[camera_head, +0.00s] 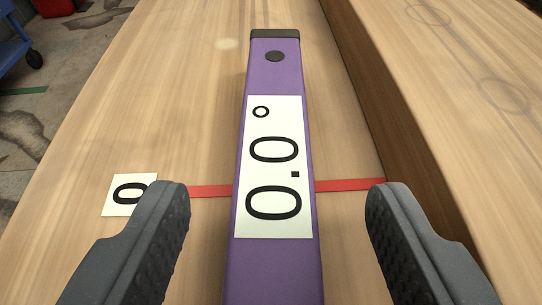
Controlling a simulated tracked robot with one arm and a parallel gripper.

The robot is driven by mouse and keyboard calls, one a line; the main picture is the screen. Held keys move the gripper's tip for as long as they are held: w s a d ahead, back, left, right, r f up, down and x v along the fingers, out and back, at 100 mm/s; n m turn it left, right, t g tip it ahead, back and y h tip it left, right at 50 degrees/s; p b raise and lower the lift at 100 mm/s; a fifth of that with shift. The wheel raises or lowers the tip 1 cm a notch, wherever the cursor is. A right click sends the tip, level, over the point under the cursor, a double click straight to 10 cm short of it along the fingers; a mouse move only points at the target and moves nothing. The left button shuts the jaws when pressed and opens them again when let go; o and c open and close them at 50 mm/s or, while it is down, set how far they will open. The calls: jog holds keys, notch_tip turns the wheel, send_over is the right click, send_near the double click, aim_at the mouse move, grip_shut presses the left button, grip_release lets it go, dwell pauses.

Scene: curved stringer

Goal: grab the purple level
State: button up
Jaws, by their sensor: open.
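The purple level (273,78) lies lengthwise on a light wooden surface, running from the bottom edge of the view to a dark end cap at the top. It carries a white label reading 0.0° and a dark round spot near its far end. Its near end is out of view. My gripper (278,200) is open, with one dark finger on each side of the level. Gaps show between both fingers and the level. I cannot tell how high the fingers are above the surface.
A red stripe (345,185) crosses the wooden surface (150,120) under the level. A white card marked 0 (117,195) lies by the left finger. A raised wooden block (450,90) stands close on the right. A blue cart (15,40) is at the far left on the floor.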

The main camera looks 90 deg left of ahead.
aim_at(276, 168)
jog(key=shift+b+x, duration=0.75)
jog(key=shift+x, duration=1.45)
jog(key=shift+d+f, duration=0.1)
jog(key=c, duration=1.2)
